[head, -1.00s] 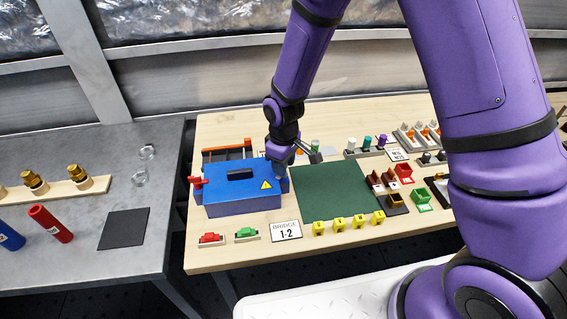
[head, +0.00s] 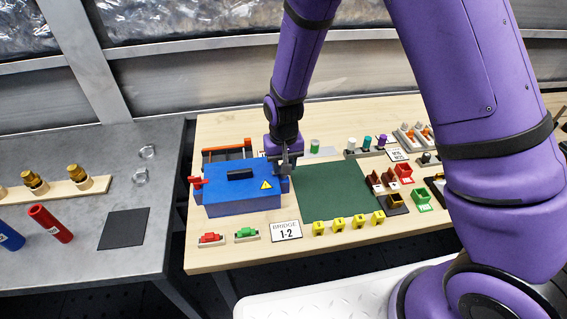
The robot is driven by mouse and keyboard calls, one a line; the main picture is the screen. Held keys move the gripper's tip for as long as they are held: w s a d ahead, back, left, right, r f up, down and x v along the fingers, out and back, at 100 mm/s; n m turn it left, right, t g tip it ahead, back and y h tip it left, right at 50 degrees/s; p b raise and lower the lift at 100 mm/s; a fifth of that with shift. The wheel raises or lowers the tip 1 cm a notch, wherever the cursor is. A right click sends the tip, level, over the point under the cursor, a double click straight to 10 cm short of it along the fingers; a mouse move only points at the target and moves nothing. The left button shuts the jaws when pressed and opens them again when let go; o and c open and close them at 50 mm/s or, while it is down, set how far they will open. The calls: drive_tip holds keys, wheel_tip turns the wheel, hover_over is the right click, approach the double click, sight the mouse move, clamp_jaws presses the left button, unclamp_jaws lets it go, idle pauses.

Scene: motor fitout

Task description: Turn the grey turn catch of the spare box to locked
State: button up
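The spare box is the blue box (head: 235,190) on the wooden table, with a dark slot and a yellow warning triangle on its lid. A red catch (head: 196,181) sticks out at its left end. My gripper (head: 285,168) points down at the box's right end, close to its far right corner. The grey turn catch cannot be made out; my gripper covers that end. The fingers are too small to tell whether they are open, shut or touching anything.
A green mat (head: 335,192) lies right of the box. A red part (head: 210,238), a green part (head: 246,232) and a sign (head: 286,231) stand in front. Yellow blocks (head: 338,226) line the mat's near edge. An orange-red bar (head: 228,149) lies behind the box.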

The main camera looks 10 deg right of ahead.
drive_tip(key=shift+m, duration=0.4)
drive_tip(key=o, duration=0.9)
drive_tip(key=shift+o, duration=0.2)
wheel_tip(320, 180, up, 11)
idle(0.4)
